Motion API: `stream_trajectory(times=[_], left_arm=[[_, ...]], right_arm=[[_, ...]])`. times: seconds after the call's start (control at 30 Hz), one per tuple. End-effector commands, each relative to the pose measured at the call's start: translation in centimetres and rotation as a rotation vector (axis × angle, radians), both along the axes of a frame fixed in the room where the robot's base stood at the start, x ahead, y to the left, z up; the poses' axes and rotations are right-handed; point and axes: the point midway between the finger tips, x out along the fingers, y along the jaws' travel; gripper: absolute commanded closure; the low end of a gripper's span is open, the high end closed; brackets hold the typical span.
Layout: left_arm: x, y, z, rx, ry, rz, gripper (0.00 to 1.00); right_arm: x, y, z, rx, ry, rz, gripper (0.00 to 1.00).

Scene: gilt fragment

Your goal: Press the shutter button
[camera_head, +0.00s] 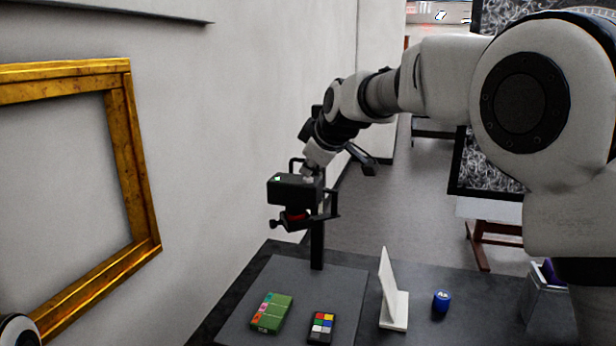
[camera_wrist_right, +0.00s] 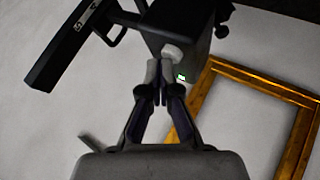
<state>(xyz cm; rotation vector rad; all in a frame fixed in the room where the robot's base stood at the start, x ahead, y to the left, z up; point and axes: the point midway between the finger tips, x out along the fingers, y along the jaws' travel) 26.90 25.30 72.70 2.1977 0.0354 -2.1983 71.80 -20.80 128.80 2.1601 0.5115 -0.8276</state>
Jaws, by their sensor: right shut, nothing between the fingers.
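The camera (camera_head: 286,188) is a dark box on a black stand above the table, with a small lit green display on its top. In the right wrist view the camera body (camera_wrist_right: 205,42) shows with the green display (camera_wrist_right: 181,77) and a pale round shutter button (camera_wrist_right: 174,52). My right gripper (camera_head: 309,173) reaches down to the camera's top from the right. In the wrist view its fingertips (camera_wrist_right: 159,66) are together, empty, right beside the button; I cannot tell whether they touch it. My left gripper is out of view; only a bit of my left arm shows at bottom left.
A gold frame (camera_head: 125,165) hangs on the wall at left. On the table (camera_head: 455,270) are a green box (camera_head: 271,313), a colour chart (camera_head: 321,328), a white angled stand (camera_head: 390,300) and a blue round item (camera_head: 441,301). A bin (camera_head: 547,305) stands at right.

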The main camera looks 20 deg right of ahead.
Motion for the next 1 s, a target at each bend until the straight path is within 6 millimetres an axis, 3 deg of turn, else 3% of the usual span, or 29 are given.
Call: stream_trajectory(times=[0.2, 0.57, 1.0], left_arm=[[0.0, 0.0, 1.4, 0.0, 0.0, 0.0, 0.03], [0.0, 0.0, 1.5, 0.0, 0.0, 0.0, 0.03], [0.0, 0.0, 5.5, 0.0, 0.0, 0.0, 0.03]], right_arm=[[0.0, 0.0, 1.5, 0.0, 0.0, 0.0, 1.0], [0.0, 0.0, 1.6, 0.0, 0.0, 0.0, 1.0], [0.0, 0.0, 6.1, 0.0, -0.001, 0.0, 1.0]])
